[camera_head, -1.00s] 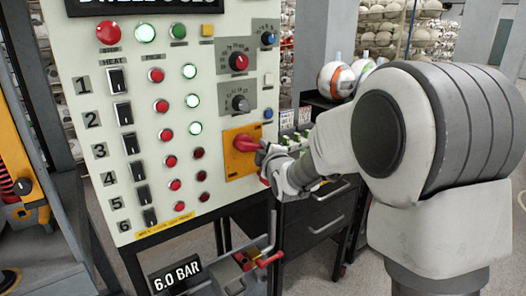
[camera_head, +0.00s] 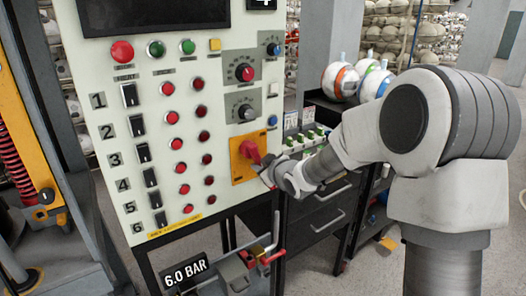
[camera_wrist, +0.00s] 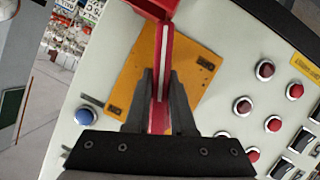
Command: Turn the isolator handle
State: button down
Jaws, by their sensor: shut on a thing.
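The isolator handle (camera_head: 249,149) is a red lever on a yellow-orange plate (camera_head: 238,173) at the lower right of the white control panel. It slants down to the right in the head view. My gripper (camera_head: 265,167) is at the handle's outer end, and my wrist partly hides that end. In the wrist view, the two dark fingers of my gripper (camera_wrist: 160,76) stand on either side of the red handle (camera_wrist: 157,60), shut on it. The plate (camera_wrist: 127,70) lies behind the fingers.
The control panel (camera_head: 120,185) carries lamps, black switches and knobs; its top display (camera_head: 150,14) is dark. A blue button (camera_wrist: 85,116) is close to the gripper. Below are a red-handled valve (camera_head: 270,257) and a 6.0 BAR sign (camera_head: 185,272). Balls (camera_head: 340,80) sit on a black cabinet at right.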

jog(key=shift+s+a+m+g+y+p, duration=0.35)
jog(key=shift+m+p, duration=0.45)
jog(key=shift+p, duration=0.7)
jog(key=shift+s+a+m+g+y+p, duration=0.1)
jog(key=shift+a+m+g+y+p, duration=0.45)
jog(key=shift+p, duration=0.9)
jog(key=shift+d+f+m, duration=0.1)
jog(key=shift+f+m, duration=0.05)
jog(key=shift+m, duration=0.2)
jog(key=c, duration=0.8)
grip_release()
jog(key=shift+o, duration=0.2)
jog(key=p+v, duration=0.2)
jog(key=v, duration=1.5)
jog(key=shift+s+f, duration=0.15)
jog(key=shift+s, duration=0.2)
jog(key=shift+d, duration=0.1)
